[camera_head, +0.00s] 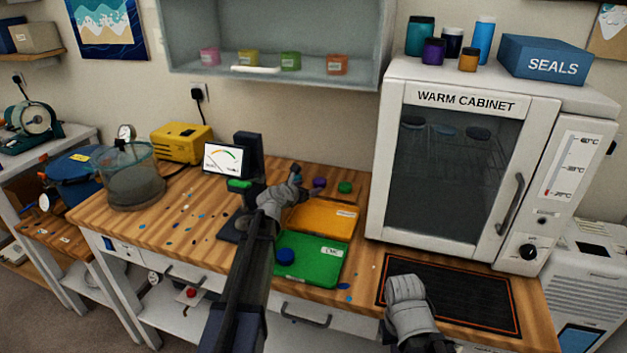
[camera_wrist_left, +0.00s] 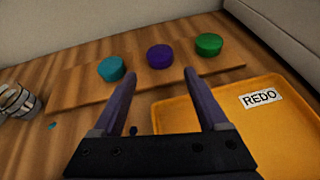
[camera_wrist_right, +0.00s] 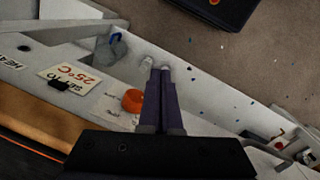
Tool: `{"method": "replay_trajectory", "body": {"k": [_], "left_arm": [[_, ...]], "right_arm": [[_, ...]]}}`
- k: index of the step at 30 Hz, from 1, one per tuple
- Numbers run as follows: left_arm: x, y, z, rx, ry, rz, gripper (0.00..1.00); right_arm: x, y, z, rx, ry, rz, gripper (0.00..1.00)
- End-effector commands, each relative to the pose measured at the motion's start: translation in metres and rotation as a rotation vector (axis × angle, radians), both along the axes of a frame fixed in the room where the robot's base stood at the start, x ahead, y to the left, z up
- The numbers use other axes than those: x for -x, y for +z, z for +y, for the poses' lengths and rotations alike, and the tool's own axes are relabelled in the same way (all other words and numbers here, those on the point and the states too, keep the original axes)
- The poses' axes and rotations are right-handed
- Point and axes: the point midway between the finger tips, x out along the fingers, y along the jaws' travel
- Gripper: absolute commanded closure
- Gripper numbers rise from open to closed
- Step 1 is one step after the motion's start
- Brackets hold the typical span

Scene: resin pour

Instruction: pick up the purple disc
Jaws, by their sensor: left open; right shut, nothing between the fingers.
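The purple disc (camera_head: 319,182) lies on a wooden strip (camera_wrist_left: 75,98) at the back of the bench. In the left wrist view the purple disc (camera_wrist_left: 160,56) is between a teal disc (camera_wrist_left: 111,68) and a green disc (camera_wrist_left: 209,44). My left gripper (camera_wrist_left: 159,82) is open and empty, its fingertips short of the purple disc, which lies ahead between their lines. In the head view my left arm partly hides the teal disc. My right gripper (camera_wrist_right: 160,72) is shut and empty, beyond the bench front in its wrist view.
An orange tray (camera_head: 335,228) marked REDO lies before the strip, with a green tray (camera_head: 325,280) holding a blue disc (camera_head: 285,256) nearer. A dark meter stand (camera_head: 250,155) is to the left. The warm cabinet (camera_head: 455,170) and a black mat (camera_head: 470,305) are on the right.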

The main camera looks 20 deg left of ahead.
Motion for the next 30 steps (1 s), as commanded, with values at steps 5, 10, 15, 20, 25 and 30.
{"method": "replay_trajectory", "body": {"k": [5,10,15,20,25,30], "left_arm": [[-0.005,-0.003,-0.001,0.000,0.000,0.000,0.24],[-0.021,-0.011,-0.003,0.000,-0.001,0.000,0.24],[-0.024,-0.011,-0.004,0.000,0.000,0.000,0.24],[-0.035,-0.017,-0.005,0.000,-0.001,0.000,0.24],[-0.058,-0.029,-0.008,0.000,-0.001,0.000,0.24],[-0.071,-0.033,-0.011,0.000,0.000,0.000,0.24]], "right_arm": [[0.000,-0.003,0.000,0.000,0.000,0.000,1.00],[0.000,-0.011,0.000,0.000,0.000,0.000,1.00],[0.000,-0.011,0.000,0.000,0.000,0.000,1.00],[0.000,-0.017,0.000,0.000,0.000,0.000,1.00],[0.000,-0.029,0.000,0.000,0.000,0.000,1.00],[0.000,-0.033,0.000,0.000,0.000,0.000,1.00]]}}
